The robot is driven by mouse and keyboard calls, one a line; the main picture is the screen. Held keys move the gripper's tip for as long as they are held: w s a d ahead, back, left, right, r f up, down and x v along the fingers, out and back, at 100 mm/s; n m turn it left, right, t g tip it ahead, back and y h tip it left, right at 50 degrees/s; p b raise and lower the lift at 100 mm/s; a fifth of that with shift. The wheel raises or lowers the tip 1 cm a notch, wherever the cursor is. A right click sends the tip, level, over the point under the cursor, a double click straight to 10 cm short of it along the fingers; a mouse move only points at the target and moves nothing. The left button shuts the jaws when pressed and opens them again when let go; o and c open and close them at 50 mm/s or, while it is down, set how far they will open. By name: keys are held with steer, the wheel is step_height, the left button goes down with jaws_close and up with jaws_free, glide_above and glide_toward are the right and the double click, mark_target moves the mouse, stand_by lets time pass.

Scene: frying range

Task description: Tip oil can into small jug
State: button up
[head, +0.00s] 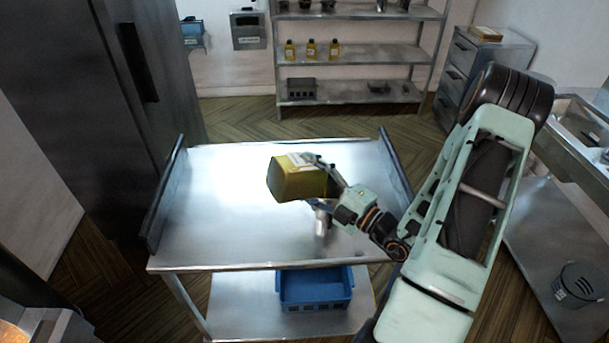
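The yellow oil can (298,179), with a pale label on its upper side, is in the middle of the head view. It lies tipped on its side in the air above the steel table. My gripper (322,182) reaches it from the right and is closed around its right end, with one finger over the top and one below. The small metal jug (321,222) stands on the table, under and slightly right of the can. The can and my gripper hide the jug's upper part. Whether oil is flowing cannot be made out.
The steel table (205,225) is otherwise bare, with raised rails at its left and right sides. A blue crate (315,290) sits on its lower shelf. A dark tall cabinet (95,110) stands left, a shelf rack (350,53) behind.

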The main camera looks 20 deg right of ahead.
steer(key=shift+w+d+r+m+t+p, duration=0.1)
steer(key=shift+d+r+m+t+p, duration=0.25)
steer(key=shift+m+p, duration=0.4)
steer(key=shift+d+r+m+t+p, duration=0.25)
steer(key=shift+r+m+t+p, duration=0.2)
steer(key=shift+m, duration=0.6)
steer(key=m, duration=0.1)
steer(key=d+m+t, duration=0.1)
steer(key=m, duration=0.1)
steer(key=m+h, duration=0.1)
steer(key=shift+w+d+r, duration=0.1)
steer(key=shift+d+r, duration=0.2)
steer(key=shift+r, duration=0.1)
steer(key=shift+w+d+r+m+t+h, duration=0.15)
steer(key=shift+d+m+t+h, duration=0.3)
steer(key=shift+m, duration=0.6)
steer(key=shift+d+r+m+t+h, duration=0.15)
steer(key=shift+d+m+t+h, duration=0.25)
steer(key=shift+m, duration=0.65)
steer(key=shift+a, duration=0.1)
